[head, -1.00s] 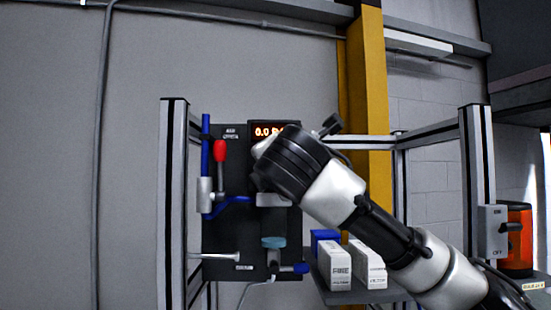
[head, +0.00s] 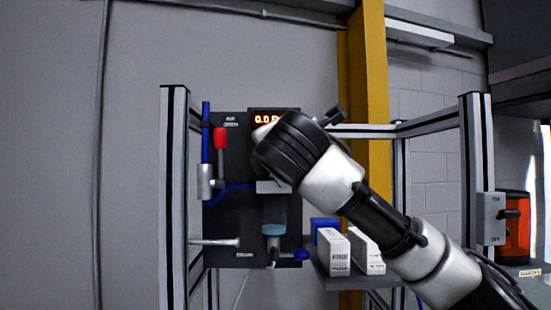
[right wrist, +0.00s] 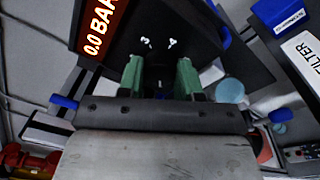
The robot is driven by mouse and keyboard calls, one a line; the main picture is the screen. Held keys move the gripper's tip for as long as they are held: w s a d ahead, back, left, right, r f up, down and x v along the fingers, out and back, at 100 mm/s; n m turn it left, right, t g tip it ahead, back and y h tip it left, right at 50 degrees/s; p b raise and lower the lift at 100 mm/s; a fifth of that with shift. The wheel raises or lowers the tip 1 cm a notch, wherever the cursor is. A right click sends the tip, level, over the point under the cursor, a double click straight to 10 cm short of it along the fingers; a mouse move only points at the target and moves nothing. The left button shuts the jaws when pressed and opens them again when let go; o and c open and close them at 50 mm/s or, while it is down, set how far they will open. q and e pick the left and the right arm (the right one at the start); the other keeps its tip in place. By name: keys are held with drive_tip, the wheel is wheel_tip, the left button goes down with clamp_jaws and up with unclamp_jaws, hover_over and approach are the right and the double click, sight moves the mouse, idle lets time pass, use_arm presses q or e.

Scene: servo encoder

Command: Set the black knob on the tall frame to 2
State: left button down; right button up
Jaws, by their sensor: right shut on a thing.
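The tall frame (head: 175,200) of metal posts holds a black panel (head: 225,222) with a red-lit display (head: 267,119). The display also shows in the right wrist view, reading 0.0 BAR (right wrist: 99,30). My right arm reaches in from the right in the head view, and its wrist covers the middle of the panel. In the right wrist view my right gripper (right wrist: 160,74) has its green fingers closed on a dark part, apparently the black knob (right wrist: 160,83). The knob is mostly hidden between the fingers, so its setting cannot be read. My left gripper is out of view.
A red-handled lever (head: 221,139) and blue tubing (head: 206,135) are at the panel's left. A filter bowl with a teal band (head: 273,230) hangs below my wrist. White boxes (head: 335,252) stand on a shelf at right. A grey switch box (head: 491,218) is on the right post.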

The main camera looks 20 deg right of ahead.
drive_tip(key=shift+w+a+f+m+h+b, duration=0.1)
drive_tip(key=shift+m+h+b, duration=0.25)
drive_tip(key=shift+m+b, duration=2.3)
drive_tip(key=shift+a+f+m+h+b, duration=0.15)
drive_tip(key=shift+m+h+b, duration=0.3)
drive_tip(key=shift+m, duration=4.15)
drive_tip(key=shift+w+d+f+m+h+b, duration=0.15)
drive_tip(key=shift+m+b, duration=1.55)
drive_tip(key=shift+m, duration=1.95)
drive_tip(key=shift+s+h, duration=0.1)
drive_tip(key=shift+h, duration=0.15)
drive_tip(key=o, duration=0.9)
drive_tip(key=shift+r, duration=0.15)
drive_tip(key=shift+s, duration=0.1)
drive_tip(key=shift+r, duration=0.1)
